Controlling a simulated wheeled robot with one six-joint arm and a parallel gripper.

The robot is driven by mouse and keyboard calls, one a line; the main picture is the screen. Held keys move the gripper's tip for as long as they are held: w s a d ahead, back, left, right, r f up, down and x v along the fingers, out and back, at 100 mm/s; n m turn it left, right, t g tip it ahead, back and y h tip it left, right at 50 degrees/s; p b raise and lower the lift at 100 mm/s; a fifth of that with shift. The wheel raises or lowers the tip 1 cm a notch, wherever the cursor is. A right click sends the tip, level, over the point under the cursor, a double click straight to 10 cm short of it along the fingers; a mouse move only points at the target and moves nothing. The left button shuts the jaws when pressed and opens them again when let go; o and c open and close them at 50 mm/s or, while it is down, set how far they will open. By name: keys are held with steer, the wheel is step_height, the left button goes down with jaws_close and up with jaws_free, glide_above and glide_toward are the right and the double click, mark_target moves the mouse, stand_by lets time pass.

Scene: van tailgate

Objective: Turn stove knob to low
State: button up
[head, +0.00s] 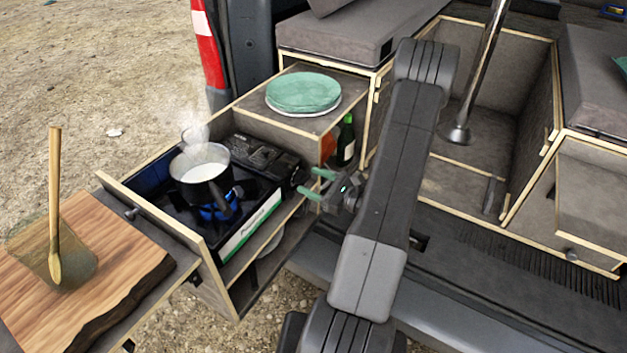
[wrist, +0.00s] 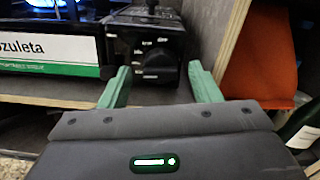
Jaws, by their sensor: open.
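The portable gas stove (head: 255,222) sits in the pulled-out drawer, with a lit blue flame under a small dark pot (head: 190,186). Its black control panel (wrist: 143,38) with white markings faces my wrist camera. The dark knob (wrist: 158,59) is low on that panel; its exact pointer angle is too small to tell. My gripper (head: 314,183) is open at the stove's right end. In the wrist view its green fingers (wrist: 160,83) stand on either side of the knob's position, with a gap between them. I cannot tell whether they touch it.
Steaming white liquid fills the pot. A green bottle (head: 346,139) and an orange item (wrist: 260,65) are close to the right. Green plates (head: 304,93) lie on the cabinet top. A cutting board (head: 110,235) with a glass and wooden spoon is at left.

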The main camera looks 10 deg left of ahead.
steer(key=shift+a, duration=0.15)
steer(key=shift+c, duration=0.5)
steer(key=c, duration=0.9)
steer(key=shift+w+m, duration=0.1)
steer(key=shift+m, duration=0.2)
steer(key=m+p, duration=0.1)
steer(key=m, duration=0.4)
steer(key=shift+w+m, duration=0.1)
steer(key=shift+m, duration=0.2)
steer(key=m+p, duration=0.1)
steer(key=m, duration=0.2)
steer(key=shift+w+f+m+p, duration=0.1)
steer(key=shift+m+p, duration=0.35)
steer(key=shift+m, duration=1.25)
